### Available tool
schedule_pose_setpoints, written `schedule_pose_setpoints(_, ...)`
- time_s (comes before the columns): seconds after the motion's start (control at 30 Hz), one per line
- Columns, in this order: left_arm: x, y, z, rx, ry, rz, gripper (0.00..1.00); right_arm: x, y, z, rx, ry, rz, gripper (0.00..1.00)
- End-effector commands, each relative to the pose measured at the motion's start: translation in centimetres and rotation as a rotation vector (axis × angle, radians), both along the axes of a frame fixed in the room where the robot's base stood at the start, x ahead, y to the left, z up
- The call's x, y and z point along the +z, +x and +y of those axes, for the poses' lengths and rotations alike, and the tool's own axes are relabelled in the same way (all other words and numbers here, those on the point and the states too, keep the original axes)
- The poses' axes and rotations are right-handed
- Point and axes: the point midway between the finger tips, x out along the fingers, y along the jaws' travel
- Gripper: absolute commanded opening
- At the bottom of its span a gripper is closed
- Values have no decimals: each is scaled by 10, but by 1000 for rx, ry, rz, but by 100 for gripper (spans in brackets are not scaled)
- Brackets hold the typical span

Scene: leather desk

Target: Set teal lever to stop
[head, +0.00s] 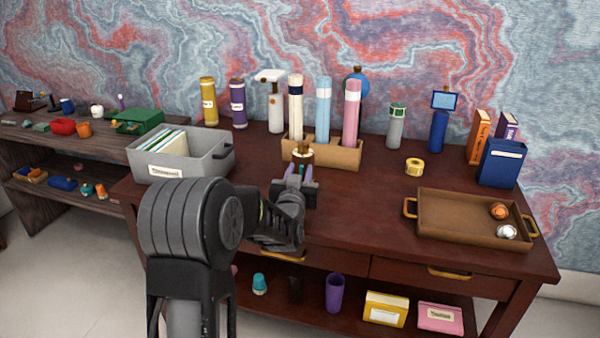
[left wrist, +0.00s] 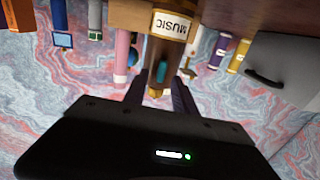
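A brass-coloured device with a "MUSIC" label (left wrist: 172,25) shows upside down in the left wrist view. The small teal lever (left wrist: 162,68) is on it, in front of the gap between my fingers. In the head view the brass device (head: 303,153) stands on the desk in front of the wooden tube holder; its lever cannot be made out there. My left gripper (head: 298,173) is just on the near side of the device. It also shows in the left wrist view (left wrist: 158,85), fingers apart with nothing clearly held between them. Whether a finger touches the lever is unclear. My right gripper is out of view.
The wooden holder (head: 342,155) with several tall tubes stands close behind the device. A grey bin (head: 212,162) is to the left. A yellow tape roll (head: 414,166) and a brown tray (head: 460,236) are to the right. The desk between device and tray is mostly clear.

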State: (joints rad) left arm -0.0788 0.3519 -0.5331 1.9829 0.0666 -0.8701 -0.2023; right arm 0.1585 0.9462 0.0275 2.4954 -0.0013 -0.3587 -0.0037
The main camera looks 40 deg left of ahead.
Motion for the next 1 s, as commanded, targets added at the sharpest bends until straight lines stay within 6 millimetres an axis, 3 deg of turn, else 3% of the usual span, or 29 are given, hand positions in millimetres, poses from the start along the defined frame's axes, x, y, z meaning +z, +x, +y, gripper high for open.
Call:
schedule_pose_setpoints(0.27,1,-7,-3,0,-2,-2,33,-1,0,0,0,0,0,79)
schedule_pose_setpoints(0.7,0,-64,-33,0,-2,-1,33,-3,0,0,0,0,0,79)
schedule_pose_setpoints(1.0,0,-70,-36,0,0,0,33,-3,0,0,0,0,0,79)
